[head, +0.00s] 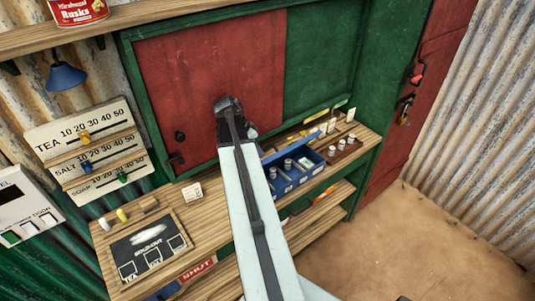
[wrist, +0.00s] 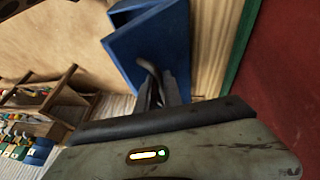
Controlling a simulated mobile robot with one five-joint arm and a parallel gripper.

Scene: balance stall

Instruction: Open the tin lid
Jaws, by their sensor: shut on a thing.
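The blue tin (head: 297,183) stands on the wooden counter in the head view, with several small pale cylinders inside. Its blue lid (head: 292,146) is raised along the back side, and part of it is hidden behind my arm. In the wrist view the blue lid (wrist: 150,45) fills the top middle, with a small curved grey handle (wrist: 148,68) on it. My gripper (wrist: 156,88) is shut on this handle, its dark fingers close against the lid. In the head view the fingertips are mostly hidden by my arm.
A wooden rack (head: 345,148) with white cylinders stands right of the tin. The red panel (head: 210,85) rises behind. The sandy floor at right is clear.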

